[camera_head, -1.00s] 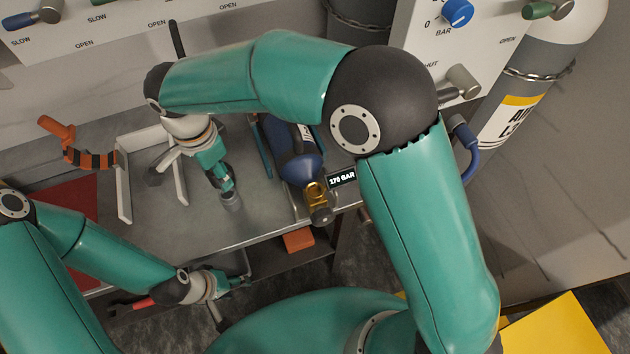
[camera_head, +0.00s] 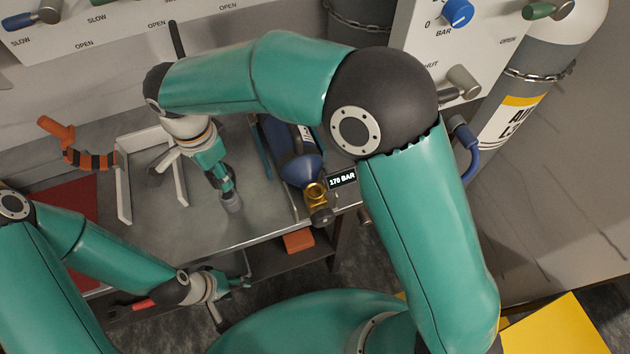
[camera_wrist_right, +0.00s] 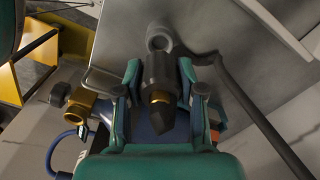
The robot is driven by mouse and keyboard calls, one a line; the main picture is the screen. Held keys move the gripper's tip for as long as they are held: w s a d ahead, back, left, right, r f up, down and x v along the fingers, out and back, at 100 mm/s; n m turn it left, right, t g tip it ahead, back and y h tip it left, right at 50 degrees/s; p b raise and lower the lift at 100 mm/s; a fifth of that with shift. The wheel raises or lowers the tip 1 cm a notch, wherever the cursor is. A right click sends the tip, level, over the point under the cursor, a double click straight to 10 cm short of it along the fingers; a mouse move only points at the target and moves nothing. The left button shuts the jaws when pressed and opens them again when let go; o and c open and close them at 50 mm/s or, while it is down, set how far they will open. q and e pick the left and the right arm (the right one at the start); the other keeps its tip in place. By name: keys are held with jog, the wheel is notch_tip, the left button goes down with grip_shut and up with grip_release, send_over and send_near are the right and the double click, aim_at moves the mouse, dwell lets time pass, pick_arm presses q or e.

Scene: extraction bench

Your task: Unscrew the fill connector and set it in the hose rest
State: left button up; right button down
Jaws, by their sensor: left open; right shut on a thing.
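My right gripper (camera_head: 222,178) is shut on the fill connector (camera_wrist_right: 158,75), a dark cylinder with a brass ring and a tapered end. It holds it above the grey bench, left of the blue cylinder (camera_head: 297,168). A small grey ring-shaped cup (camera_wrist_right: 158,38), which looks like the hose rest, shows just beyond the connector; it also shows below the fingers in the head view (camera_head: 231,204). I cannot tell whether they touch. The cylinder's brass valve (camera_head: 315,193) stands apart from the connector. My left gripper (camera_head: 238,284) is open and empty by the bench's front edge.
A dark hose (camera_wrist_right: 250,105) runs over the bench in the right wrist view. A pale bracket (camera_head: 123,185) stands left of my right gripper. A 170 BAR display (camera_head: 342,179) is beside the valve. An orange block (camera_head: 298,241) lies below the bench's front edge.

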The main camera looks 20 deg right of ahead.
jog(key=shift+f+b, duration=1.8)
jog(key=shift+f, duration=0.45)
jog(key=c, duration=0.6)
grip_release()
jog(key=shift+r, duration=0.1)
notch_tip(320, 180, up, 12)
jog(key=shift+f, duration=0.15)
